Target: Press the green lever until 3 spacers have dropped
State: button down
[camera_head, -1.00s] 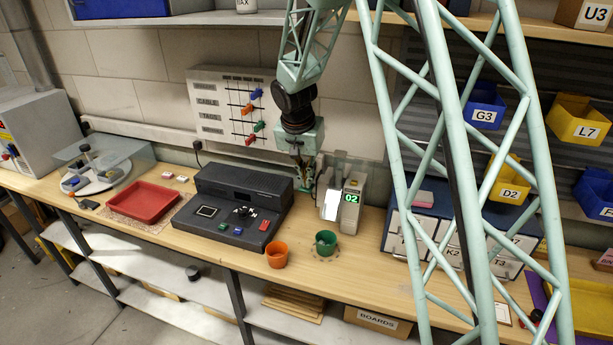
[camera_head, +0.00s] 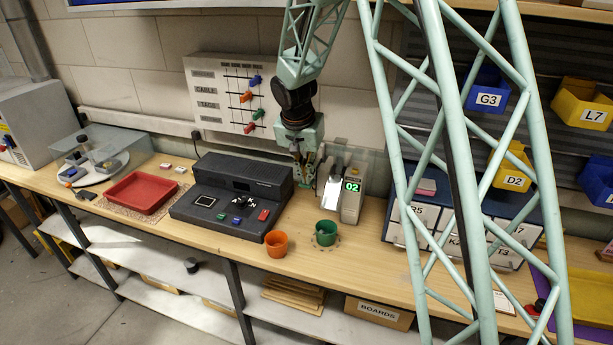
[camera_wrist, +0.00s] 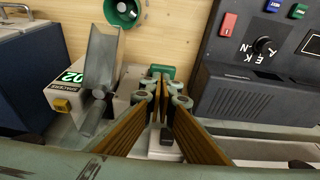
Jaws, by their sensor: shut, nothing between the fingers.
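The spacer dispenser (camera_head: 353,193) stands upright on the bench, its green display reading 02. It also shows in the wrist view (camera_wrist: 68,88), with a grey sloping chute (camera_wrist: 101,58). The green lever (camera_wrist: 161,72) shows just beyond my fingertips in the wrist view; whether they touch it I cannot tell. My gripper (camera_wrist: 164,92) is shut and empty, pointing down beside the dispenser; in the head view my gripper (camera_head: 304,178) is small and partly hard to make out. A green cup (camera_head: 326,233) stands in front of the chute; small contents show inside it in the wrist view (camera_wrist: 122,9).
A black control console (camera_head: 232,200) stands close to my gripper's left. An orange cup (camera_head: 276,243) stands left of the green one. A red tray (camera_head: 141,193) lies further left. Drawers (camera_head: 466,225) stand at the right. The bench front by the cups is clear.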

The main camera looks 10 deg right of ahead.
jog(key=shift+f+b, duration=0.35)
jog(key=shift+f, duration=0.25)
jog(key=shift+r, duration=0.1)
jog(key=shift+r, duration=0.35)
jog(key=p+v, duration=0.1)
jog(key=v, duration=1.2)
jog(key=shift+w+d+r, duration=0.2)
jog(key=shift+w, duration=0.15)
dwell(0.7)
